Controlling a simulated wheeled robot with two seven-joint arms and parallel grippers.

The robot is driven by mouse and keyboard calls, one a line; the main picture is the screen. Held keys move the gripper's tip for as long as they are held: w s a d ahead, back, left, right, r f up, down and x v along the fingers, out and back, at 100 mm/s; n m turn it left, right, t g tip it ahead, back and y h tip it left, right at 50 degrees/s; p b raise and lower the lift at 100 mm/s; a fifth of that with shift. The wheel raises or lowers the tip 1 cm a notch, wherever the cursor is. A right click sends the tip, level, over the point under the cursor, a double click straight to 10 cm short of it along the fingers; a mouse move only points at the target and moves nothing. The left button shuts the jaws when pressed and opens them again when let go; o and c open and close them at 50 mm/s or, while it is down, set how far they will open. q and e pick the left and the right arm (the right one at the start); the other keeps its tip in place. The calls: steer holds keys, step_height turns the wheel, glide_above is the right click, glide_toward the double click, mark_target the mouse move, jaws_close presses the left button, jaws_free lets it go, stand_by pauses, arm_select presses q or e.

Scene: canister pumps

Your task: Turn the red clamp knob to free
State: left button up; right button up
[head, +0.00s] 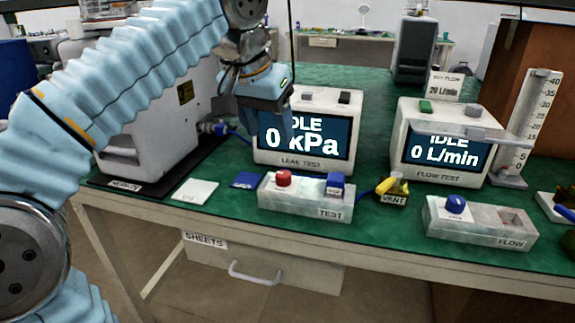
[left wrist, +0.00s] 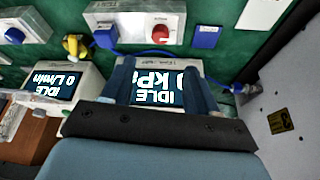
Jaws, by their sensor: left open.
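The red clamp knob (head: 283,178) sits on the left part of the grey TEST block (head: 300,205), which lies near the front of the green bench. The red knob also shows in the left wrist view (left wrist: 160,34), beyond my fingertips. My left gripper (head: 277,128) is above and behind the block, in front of the leak test monitor. In the left wrist view its two fingers (left wrist: 157,62) are apart with nothing between them. My right gripper is in neither view.
The leak test monitor (head: 315,155) reads IDLE 0 kPa. The flow test monitor (head: 400,160) reads IDLE 0 L/min. A grey machine (head: 165,130) stands at left. A yellow connector (head: 385,187) lies by the VENT block, right of the TEST block. The FLOW block (head: 480,230) is farther right.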

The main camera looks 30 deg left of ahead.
mark_target(283, 174)
arm_select(q)
steer(key=b+x, duration=0.2)
steer(key=x, duration=1)
steer(key=shift+f, duration=0.25)
steer(key=shift+c, duration=0.4)
steer(key=c, duration=1)
